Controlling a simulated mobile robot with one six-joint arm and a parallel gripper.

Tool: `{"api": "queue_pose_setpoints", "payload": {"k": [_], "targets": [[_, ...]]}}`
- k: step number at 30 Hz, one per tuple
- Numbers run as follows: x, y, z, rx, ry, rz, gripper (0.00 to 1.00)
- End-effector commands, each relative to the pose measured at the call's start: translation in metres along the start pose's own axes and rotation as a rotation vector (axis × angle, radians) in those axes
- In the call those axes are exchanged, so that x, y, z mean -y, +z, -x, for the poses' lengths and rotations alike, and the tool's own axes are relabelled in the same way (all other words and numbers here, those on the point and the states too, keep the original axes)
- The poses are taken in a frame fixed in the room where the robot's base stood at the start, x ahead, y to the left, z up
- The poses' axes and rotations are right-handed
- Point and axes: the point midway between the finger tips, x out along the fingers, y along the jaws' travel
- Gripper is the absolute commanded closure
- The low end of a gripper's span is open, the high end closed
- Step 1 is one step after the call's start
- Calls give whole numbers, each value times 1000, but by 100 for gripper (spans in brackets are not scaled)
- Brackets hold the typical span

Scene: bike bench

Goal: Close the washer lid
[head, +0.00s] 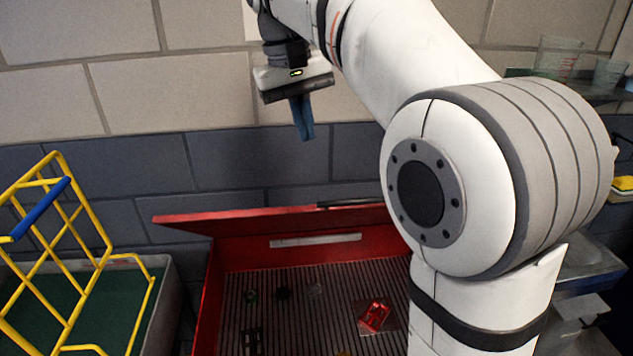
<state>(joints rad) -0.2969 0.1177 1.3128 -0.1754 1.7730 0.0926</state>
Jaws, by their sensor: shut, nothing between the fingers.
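The red parts washer (210,305) stands low in the middle of the head view, against the wall. Its red lid (235,222) is raised at the back, seen nearly edge-on, with a dark strip on its top edge. The ribbed floor of the basin is exposed. My gripper (304,132) hangs above the lid, pointing down, with its blue fingers shut and nothing between them. It appears apart from the lid. The right part of the washer and lid is hidden behind my arm.
A small red part (375,316) and several dark items lie in the basin. A yellow wire frame with a blue handle (42,208) stands at left over a grey bin (160,275) with a green inside. A shelf with clear beakers (557,58) is at upper right.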

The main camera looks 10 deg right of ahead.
Motion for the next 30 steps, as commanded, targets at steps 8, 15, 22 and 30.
{"api": "queue_pose_setpoints", "payload": {"k": [8, 15, 22, 30], "targets": [[2, 1, -60, 3, 0, 4, 100], [3, 15, -94, -1, 0, 6, 100], [3, 27, -107, -1, 0, 7, 100], [4, 29, -109, -2, 0, 8, 100]]}}
